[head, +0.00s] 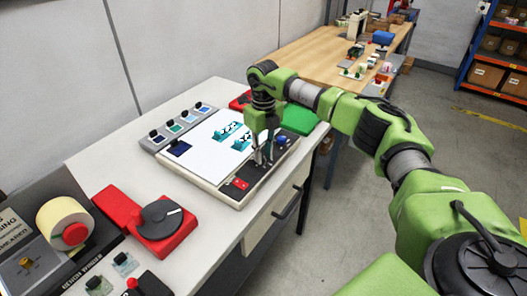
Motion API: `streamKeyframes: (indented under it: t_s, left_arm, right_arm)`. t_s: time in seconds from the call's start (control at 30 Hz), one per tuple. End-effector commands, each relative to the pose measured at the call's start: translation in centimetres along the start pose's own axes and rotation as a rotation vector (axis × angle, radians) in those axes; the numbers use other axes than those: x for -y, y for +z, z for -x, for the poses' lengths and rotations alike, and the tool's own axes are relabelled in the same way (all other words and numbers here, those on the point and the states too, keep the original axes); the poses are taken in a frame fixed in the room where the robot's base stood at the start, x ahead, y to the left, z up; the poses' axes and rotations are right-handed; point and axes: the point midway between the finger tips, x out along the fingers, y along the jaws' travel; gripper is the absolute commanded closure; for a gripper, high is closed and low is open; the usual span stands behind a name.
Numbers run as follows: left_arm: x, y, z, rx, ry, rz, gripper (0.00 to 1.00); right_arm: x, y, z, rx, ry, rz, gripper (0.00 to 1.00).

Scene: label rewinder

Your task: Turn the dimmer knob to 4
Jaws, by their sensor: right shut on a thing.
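A light box (212,187) with a lit white panel lies on the white table, with a dark control strip along its right side. My right gripper (263,159) points down at this strip, its fingers closed around the small dimmer knob there. The fingers mostly hide the knob, and I cannot read its setting or the scale. My left gripper is not in view.
Teal printed pieces (228,131) lie on the lit panel. A row of switches (180,124) stands at the left. A red unit with a black dial (160,218) and a label roll (64,222) are nearer. A green pad (300,119) lies beyond the gripper.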

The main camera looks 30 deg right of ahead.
Motion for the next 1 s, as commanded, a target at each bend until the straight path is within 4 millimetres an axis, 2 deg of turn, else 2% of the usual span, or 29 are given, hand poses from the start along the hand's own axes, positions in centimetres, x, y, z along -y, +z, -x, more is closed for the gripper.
streamKeyframes:
  t_s: [0.2,0.43,1.0]
  left_arm:
    - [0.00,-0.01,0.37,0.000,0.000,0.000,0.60]
    - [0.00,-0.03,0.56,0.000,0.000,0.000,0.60]
    - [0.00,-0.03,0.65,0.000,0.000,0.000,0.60]
  right_arm:
    - [0.00,-0.04,-0.02,-0.002,-0.001,-0.169,1.00]
    - [-0.03,-0.05,-0.07,-0.002,-0.001,-0.289,1.00]
    - [-0.07,-0.06,-0.12,-0.003,0.000,-0.358,1.00]
